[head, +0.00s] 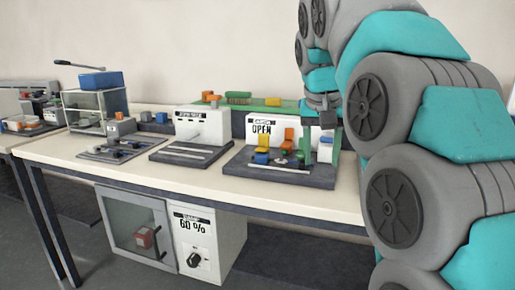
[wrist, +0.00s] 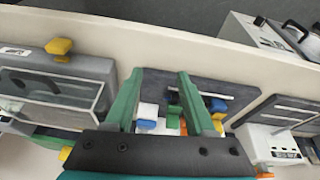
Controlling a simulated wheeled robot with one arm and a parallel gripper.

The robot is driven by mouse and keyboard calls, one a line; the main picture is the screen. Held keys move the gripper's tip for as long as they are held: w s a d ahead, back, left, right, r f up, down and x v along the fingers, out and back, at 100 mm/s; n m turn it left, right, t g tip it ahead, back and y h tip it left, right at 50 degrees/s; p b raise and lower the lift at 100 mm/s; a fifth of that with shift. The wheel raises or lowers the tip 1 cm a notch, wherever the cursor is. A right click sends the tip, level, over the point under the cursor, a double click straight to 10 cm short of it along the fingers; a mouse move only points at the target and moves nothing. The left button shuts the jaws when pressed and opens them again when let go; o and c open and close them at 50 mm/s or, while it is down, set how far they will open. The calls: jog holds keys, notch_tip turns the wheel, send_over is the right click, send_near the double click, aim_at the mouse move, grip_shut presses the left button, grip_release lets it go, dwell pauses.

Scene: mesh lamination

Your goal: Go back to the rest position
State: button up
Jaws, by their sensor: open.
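My gripper (wrist: 160,74) is open in the wrist view, its two green fingers apart with nothing held between them. It hangs over the dark-based station with the "OPEN" sign (head: 262,128). In the head view my arm fills the right side and bends down to the station's back right.
The long white table (head: 110,165) also carries a middle press-like station (head: 200,128) and a clear-walled box (head: 95,108). A cabinet with a "60 %" panel (head: 195,245) is below. Open wall space lies above the table.

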jog(key=s+d+f+n+g, duration=0.1)
jog(key=s+f+g, duration=0.1)
jog(key=s+f, duration=1.3)
jog(key=s+f+n+g+y, duration=0.1)
jog(key=s+f+g, duration=0.2)
jog(key=s+f, duration=1.2)
jog(key=s, duration=0.3)
jog(key=shift+s+d+n, duration=0.2)
jog(key=shift+d+n, duration=0.15)
jog(key=shift+n, duration=0.05)
jog(key=shift+o, duration=0.2)
